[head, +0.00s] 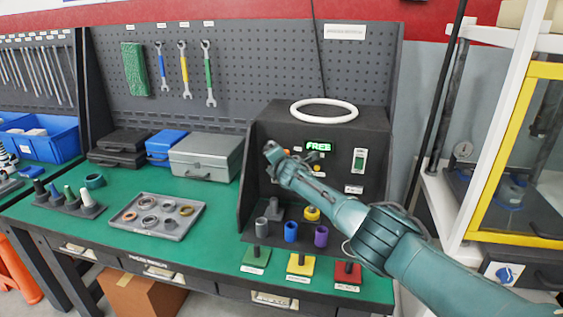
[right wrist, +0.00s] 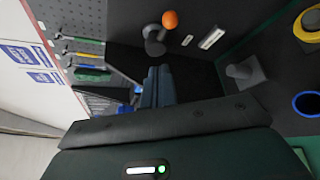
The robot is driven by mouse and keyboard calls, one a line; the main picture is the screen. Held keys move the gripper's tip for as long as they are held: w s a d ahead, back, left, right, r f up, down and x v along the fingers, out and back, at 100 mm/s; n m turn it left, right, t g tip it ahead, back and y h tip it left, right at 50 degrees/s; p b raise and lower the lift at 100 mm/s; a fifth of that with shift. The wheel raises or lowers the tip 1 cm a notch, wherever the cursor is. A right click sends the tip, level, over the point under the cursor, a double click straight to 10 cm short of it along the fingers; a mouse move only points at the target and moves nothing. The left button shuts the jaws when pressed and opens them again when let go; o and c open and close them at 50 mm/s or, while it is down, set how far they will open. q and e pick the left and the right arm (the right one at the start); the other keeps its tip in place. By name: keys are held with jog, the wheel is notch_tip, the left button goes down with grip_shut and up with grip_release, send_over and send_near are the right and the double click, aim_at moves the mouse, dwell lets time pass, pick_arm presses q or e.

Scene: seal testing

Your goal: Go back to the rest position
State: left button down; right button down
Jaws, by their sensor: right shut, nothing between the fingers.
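My right arm reaches in from the right in the head view. Its gripper (head: 272,150) is raised in front of the black test box (head: 376,128), at its left part. In the right wrist view the two fingers (right wrist: 158,86) are together with nothing between them. A lever with an orange knob (right wrist: 170,20) stands just beyond the fingertips, apart from them as far as I can tell. A green lit display (head: 318,147) reads "FREE" on the box front. My left gripper is not in view.
A white ring (head: 323,111) lies on top of the box. Grey, blue and purple cups (head: 291,232) stand below my forearm, by green, yellow and red pads (head: 300,264). A tray of rings (head: 178,228) and a grey case (head: 206,157) lie left. A yellow-framed cabinet (head: 501,150) stands right.

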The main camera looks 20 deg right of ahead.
jog(key=shift+w+a, duration=0.15)
jog(key=shift+f, duration=0.1)
jog(key=s+a+f+m+g, duration=0.1)
jog(key=s+a+f+m, duration=0.1)
jog(key=s+a+f, duration=0.2)
jog(key=s+a+f+m+g+y, duration=0.1)
jog(key=s+a+f+m, duration=0.1)
jog(key=s+a+f, duration=0.2)
jog(key=s+a+f+m+g+y, duration=0.1)
jog(key=s+a+f, duration=0.3)
jog(key=s+f, duration=0.4)
jog(key=shift+s+f+m+g, duration=0.15)
jog(key=shift+f+m+g, duration=0.45)
jog(key=shift+f+m, duration=0.3)
jog(key=s+f+m+g, duration=0.35)
jog(key=s+m, duration=0.35)
jog(key=s, duration=1.3)
jog(key=s+d+r+m+g, duration=0.2)
jog(key=s+d+r+m, duration=0.15)
jog(key=s, duration=0.65)
jog(key=s+d+r+m+g, duration=0.15)
jog(key=s+d+m, duration=0.3)
jog(key=s, duration=0.65)
jog(key=w+a+f+n+t+y, duration=0.1)
jog(key=w+a+f+t, duration=0.4)
jog(key=f, duration=0.5)
jog(key=shift+w+n+t+y, duration=0.15)
jog(key=shift+n+t+y, duration=0.15)
jog(key=shift+t+y, duration=0.4)
